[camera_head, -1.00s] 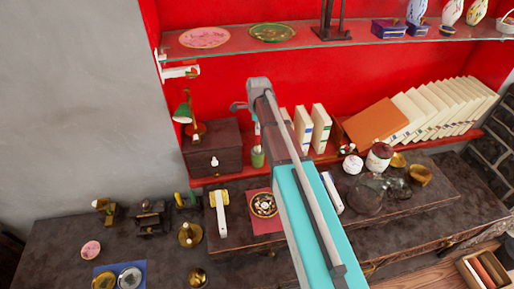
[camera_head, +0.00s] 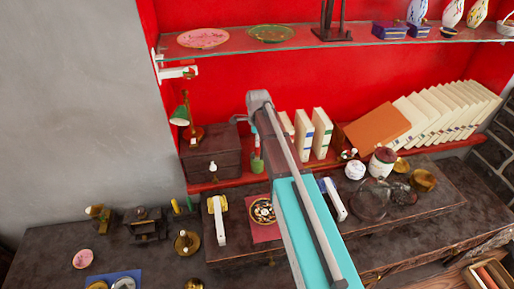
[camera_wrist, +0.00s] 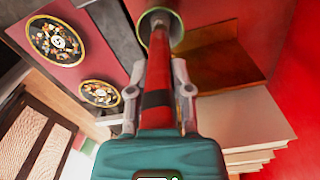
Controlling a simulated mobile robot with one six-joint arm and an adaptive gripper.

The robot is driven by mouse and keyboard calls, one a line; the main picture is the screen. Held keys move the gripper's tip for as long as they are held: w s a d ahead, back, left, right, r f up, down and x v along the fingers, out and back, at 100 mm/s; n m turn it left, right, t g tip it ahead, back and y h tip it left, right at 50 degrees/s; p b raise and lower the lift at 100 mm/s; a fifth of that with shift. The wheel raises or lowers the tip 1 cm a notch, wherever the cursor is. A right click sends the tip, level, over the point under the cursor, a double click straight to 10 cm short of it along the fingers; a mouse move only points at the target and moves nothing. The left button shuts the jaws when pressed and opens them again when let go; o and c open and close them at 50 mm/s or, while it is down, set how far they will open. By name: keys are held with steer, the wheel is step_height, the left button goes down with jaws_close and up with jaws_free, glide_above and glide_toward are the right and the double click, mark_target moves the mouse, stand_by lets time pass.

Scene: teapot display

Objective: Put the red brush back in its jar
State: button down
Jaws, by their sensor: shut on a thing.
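My gripper (camera_wrist: 157,93) is shut on the red brush (camera_wrist: 159,62) in the wrist view. The brush has a long red handle with a black band near my gripper. Its far end lines up with the mouth of the round, green-rimmed jar (camera_wrist: 179,28). I cannot tell how far the end is inside. In the head view the small green jar (camera_head: 257,164) stands on the red ledge, right of the dark wooden box. My gripper is above it there, partly hidden by my arm, and the brush is hard to make out.
The dark box (camera_head: 211,160) stands close on the jar's left. White upright books (camera_head: 321,133) stand to its right. A glass shelf (camera_head: 330,47) with plates and vases runs above. Ornaments crowd the dark counter (camera_head: 60,240) below.

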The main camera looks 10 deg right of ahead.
mark_target(258, 156)
steer(key=shift+f+b, duration=1.75)
steer(key=shift+f, duration=0.25)
steer(key=c, duration=0.5)
jaws_free()
steer(key=shift+c, duration=0.2)
steer(key=shift+r, duration=0.25)
step_height(258, 156, up, 12)
steer(key=p, duration=1.2)
steer(key=shift+d, duration=0.1)
steer(key=shift+s, duration=0.1)
